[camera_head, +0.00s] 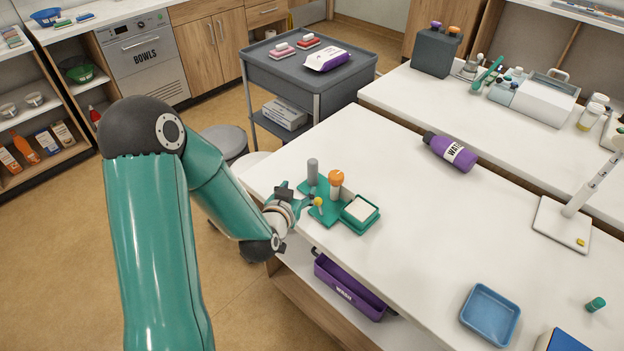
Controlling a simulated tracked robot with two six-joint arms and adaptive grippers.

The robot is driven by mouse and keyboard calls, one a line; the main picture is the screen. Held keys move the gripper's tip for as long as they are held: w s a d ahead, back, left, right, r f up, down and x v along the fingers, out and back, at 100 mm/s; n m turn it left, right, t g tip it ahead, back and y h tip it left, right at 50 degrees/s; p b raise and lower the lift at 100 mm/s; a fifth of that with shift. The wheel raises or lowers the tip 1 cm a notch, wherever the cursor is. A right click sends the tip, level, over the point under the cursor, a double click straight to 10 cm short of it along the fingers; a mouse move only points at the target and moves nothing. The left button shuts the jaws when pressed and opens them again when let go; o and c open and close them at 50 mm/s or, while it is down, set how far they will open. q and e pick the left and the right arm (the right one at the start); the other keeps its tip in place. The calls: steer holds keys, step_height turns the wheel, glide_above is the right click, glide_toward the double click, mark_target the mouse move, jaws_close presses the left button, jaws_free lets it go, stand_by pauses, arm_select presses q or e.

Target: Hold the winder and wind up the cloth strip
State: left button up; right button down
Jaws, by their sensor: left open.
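The winder, as far as I can tell, is the small green stand (327,214) near the left edge of the white table. It carries a grey upright post (313,172), an orange-topped upright piece (336,184) and a yellow knob (318,202). A green tray (362,228) at its right side holds something flat and white (359,208), perhaps the cloth strip. My left gripper (307,198) is open at the stand's left side, close to the yellow knob. I cannot tell whether it touches anything. My right gripper is out of view.
A purple water bottle (449,151) lies on the white table (400,205). A blue tray (490,315) and a small green-capped item (596,304) are at the lower right. A purple bin (350,290) sits on the shelf below. The table's middle is clear.

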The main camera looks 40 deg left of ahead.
mark_target(311, 173)
arm_select(q)
steer(key=p+x, duration=0.3)
steer(key=x, duration=1.1)
steer(key=shift+w+a, duration=0.1)
steer(key=shift+w, duration=0.1)
steer(key=shift+c, duration=0.2)
jaws_close()
